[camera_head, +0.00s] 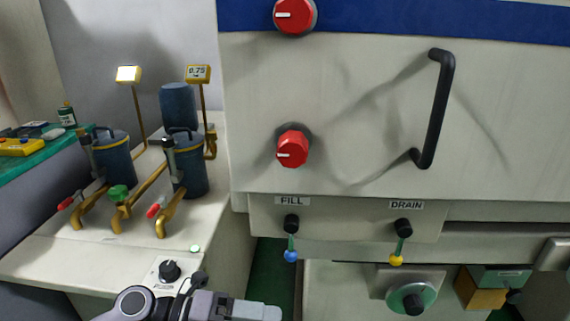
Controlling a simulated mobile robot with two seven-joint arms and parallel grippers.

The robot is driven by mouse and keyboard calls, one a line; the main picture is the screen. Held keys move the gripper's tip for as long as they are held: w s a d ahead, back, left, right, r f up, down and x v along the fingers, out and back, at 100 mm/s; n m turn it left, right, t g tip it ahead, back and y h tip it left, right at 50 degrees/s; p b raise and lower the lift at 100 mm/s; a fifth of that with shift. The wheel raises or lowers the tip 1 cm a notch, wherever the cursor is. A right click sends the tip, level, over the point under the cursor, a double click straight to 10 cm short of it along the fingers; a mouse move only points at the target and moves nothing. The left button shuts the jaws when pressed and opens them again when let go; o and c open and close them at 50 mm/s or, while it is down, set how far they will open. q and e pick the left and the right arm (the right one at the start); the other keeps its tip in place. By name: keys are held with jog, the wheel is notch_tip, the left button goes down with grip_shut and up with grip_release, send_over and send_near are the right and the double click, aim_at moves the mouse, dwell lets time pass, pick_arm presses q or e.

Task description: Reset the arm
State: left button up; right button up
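My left arm shows at the bottom edge, left of centre, as a grey round joint with a gripper pointing right. The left gripper (262,312) is partly cut off by the frame's edge. I cannot tell whether its fingers are apart, and I see no object in them. It shows in front of the white bench's right end and left of the machine's lower cabinet. My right arm and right gripper are not in view.
A white machine has red knobs (293,149), a black door handle (437,108), a FILL lever (291,238) and a DRAIN lever (401,242). On the white bench (60,258) stand dark canisters (190,165), brass pipes and a black dial (169,270), close to my arm.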

pick_arm(q)
jog(key=w+a+n+t+y+p, duration=0.1)
jog(key=a+n+t+y+p, duration=0.2)
jog(key=n+t, duration=0.7)
jog(key=w+a+n+t+y, duration=0.1)
jog(key=a+n+t+y, duration=0.35)
jog(key=n, duration=0.95)
jog(key=s+a+f+n+g+y+p, duration=0.1)
jog(key=s+a+f+n+g+y, duration=0.1)
jog(key=s+a+f+n+y, duration=0.1)
jog(key=s+a+f+n+g+y+p, duration=0.1)
jog(key=s+a+f+n+g+y, duration=0.1)
jog(key=s+a+f+n, duration=0.3)
jog(key=s+f+n+y, duration=0.1)
jog(key=s+f+n, duration=0.1)
jog(key=s+f, duration=0.2)
notch_tip(320, 180, down, 2)
jog(key=shift+s+a+f, duration=0.15)
jog(key=shift+a+f, duration=0.1)
jog(key=shift+a, duration=0.05)
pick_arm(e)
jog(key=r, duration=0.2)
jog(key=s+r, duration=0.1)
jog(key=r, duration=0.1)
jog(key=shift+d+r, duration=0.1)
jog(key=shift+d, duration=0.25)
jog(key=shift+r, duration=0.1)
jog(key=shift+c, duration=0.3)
